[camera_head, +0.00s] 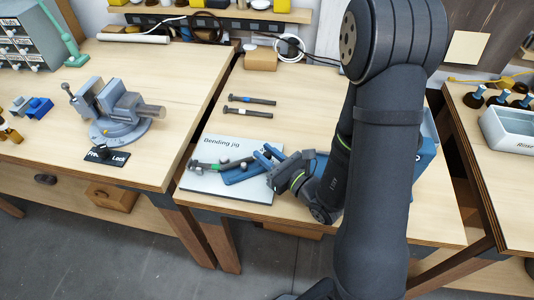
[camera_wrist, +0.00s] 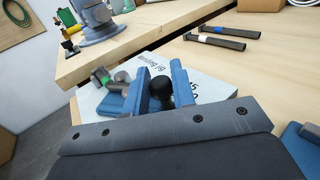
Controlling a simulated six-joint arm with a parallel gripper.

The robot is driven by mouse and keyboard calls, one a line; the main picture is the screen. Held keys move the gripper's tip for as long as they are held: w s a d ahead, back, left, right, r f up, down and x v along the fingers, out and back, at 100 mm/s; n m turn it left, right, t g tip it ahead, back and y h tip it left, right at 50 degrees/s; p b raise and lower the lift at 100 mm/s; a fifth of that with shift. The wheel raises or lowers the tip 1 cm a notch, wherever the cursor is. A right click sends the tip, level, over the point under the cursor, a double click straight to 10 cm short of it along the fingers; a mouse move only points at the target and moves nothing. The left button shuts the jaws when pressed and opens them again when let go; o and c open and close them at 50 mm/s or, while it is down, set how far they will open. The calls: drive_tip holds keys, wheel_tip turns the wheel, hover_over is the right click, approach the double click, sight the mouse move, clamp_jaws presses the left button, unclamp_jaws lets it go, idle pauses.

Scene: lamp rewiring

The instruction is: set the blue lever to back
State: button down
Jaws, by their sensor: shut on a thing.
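The bending jig is a pale plate (camera_head: 212,186) marked "Bending jig" at the front left of the middle bench. The blue lever (camera_head: 238,174) lies low across its right part; it also shows in the wrist view (camera_wrist: 112,105). My gripper (camera_head: 265,156) reaches in from the right. In the wrist view its two blue fingers are on either side of a black round knob (camera_wrist: 160,92), shut on it. The knob appears to be the lever's handle; their join is hidden by the fingers. A dark rod with a green band (camera_head: 212,165) lies in the jig.
Two dark rods (camera_head: 250,105) lie behind the jig. A grey vise (camera_head: 115,105) stands on the left bench beyond a gap. A cardboard box (camera_head: 261,58) is at the back. The bench middle is clear. A blue object (camera_head: 427,150) is partly hidden behind my arm.

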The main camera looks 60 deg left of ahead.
drive_tip(key=shift+s+d, duration=0.1)
drive_tip(key=shift+d, duration=0.05)
drive_tip(key=shift+s+d, duration=0.5)
drive_tip(key=shift+d, duration=0.2)
drive_tip(key=shift+s+d, duration=0.45)
drive_tip(key=shift+d, duration=0.2)
drive_tip(key=shift+s+d, duration=0.6)
drive_tip(key=shift+s, duration=0.15)
drive_tip(key=shift+s+d, duration=0.55)
drive_tip(key=shift+s, duration=0.2)
drive_tip(key=c, duration=1.3)
unclamp_jaws()
drive_tip(key=shift+o, duration=0.2)
drive_tip(key=shift+r, duration=0.1)
